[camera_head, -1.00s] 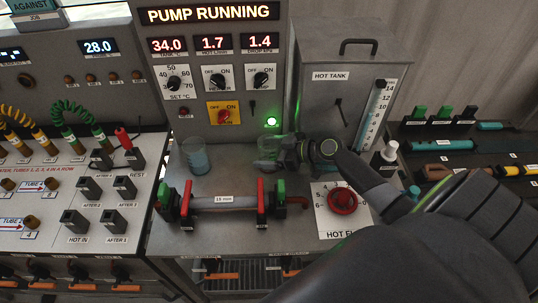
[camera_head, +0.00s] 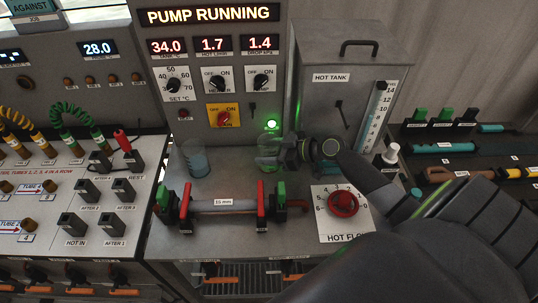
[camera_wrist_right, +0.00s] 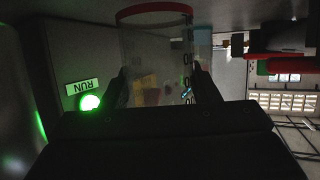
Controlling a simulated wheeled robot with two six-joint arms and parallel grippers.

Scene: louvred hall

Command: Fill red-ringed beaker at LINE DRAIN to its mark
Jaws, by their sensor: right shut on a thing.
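The red-ringed beaker (camera_wrist_right: 155,45) shows in the right wrist view as clear glass with a red rim, between the two fingers of my right gripper (camera_wrist_right: 160,88). I make out no liquid in it. In the head view the same beaker (camera_head: 267,152) looks faintly green near the lit green lamp, and my right gripper (camera_head: 278,153) is shut on it from the right. Whether its base touches the bench is unclear. A second beaker (camera_head: 196,160) with bluish liquid stands to its left. No LINE DRAIN label is readable. My left gripper is out of view.
A pipe section (camera_head: 224,205) with red and green handles lies in front of the beakers. The HOT FLOW knob (camera_head: 343,204) is at its right. The pump panel (camera_head: 215,60) and hot tank (camera_head: 340,75) stand behind. A socket panel (camera_head: 85,190) fills the left.

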